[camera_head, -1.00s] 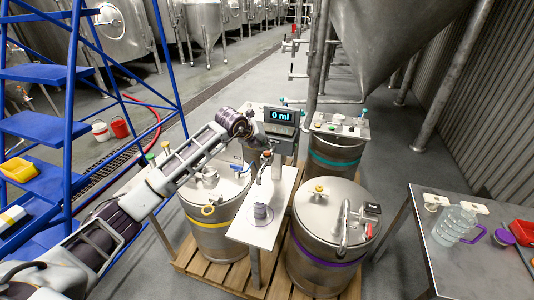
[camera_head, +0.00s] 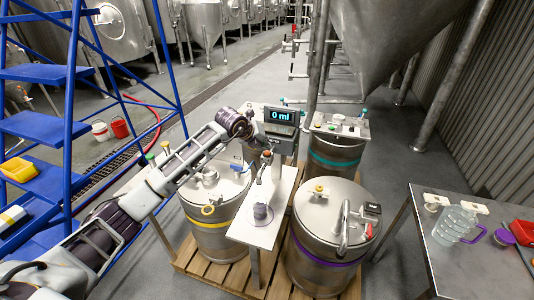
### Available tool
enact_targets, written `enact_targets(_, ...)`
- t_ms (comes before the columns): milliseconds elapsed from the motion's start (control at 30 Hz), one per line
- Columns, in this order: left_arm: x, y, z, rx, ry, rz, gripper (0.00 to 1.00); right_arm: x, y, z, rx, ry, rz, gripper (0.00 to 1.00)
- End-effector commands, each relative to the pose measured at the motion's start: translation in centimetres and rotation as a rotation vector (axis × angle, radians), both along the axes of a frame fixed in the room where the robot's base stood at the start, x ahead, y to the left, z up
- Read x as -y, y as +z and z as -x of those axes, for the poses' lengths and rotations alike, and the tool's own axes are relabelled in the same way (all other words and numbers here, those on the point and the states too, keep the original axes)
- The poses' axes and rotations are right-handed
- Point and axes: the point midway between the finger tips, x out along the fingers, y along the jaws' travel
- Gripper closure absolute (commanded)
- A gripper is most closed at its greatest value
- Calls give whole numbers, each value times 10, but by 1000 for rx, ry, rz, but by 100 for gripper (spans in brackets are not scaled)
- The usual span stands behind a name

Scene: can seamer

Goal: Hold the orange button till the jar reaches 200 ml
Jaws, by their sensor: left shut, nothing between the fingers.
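A dark display (camera_head: 281,116) reads 0 ml in blue-green digits. A small jar-like vessel (camera_head: 262,213) with a purplish tint stands on the white stand (camera_head: 245,232), below a metal spout (camera_head: 277,165). My left arm reaches in from the left, and its left gripper (camera_head: 266,157) is shut and empty near the spout, below the display. I cannot tell whether it touches anything. A small orange button (camera_head: 166,146) and a green one (camera_head: 150,157) show behind my arm; the orange one is partly hidden and too small to be sure of. My right gripper is out of view.
Steel drums with yellow (camera_head: 208,211), purple (camera_head: 318,262) and teal bands stand on a wooden pallet (camera_head: 210,270). A steel table (camera_head: 470,262) at the right holds a clear jug (camera_head: 454,224) with a purple handle. Blue steps (camera_head: 45,127) stand at the left.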

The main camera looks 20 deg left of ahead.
Motion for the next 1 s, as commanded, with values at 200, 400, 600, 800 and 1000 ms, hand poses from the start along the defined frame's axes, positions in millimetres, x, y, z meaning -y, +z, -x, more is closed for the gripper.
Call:
enact_targets(200, 0, -7, 0, 0, 0, 0, 100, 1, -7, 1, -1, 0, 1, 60)
enact_targets(400, 0, -7, 0, 0, 0, 0, 100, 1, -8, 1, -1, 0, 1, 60)
enact_targets(600, 0, -7, 0, 0, 0, 0, 100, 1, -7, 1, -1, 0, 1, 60)
enact_targets(800, 0, -8, 0, 0, 0, 0, 100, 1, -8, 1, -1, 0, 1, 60)
enact_targets(1000, 0, -10, 0, 0, 0, 0, 100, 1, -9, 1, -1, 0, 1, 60)
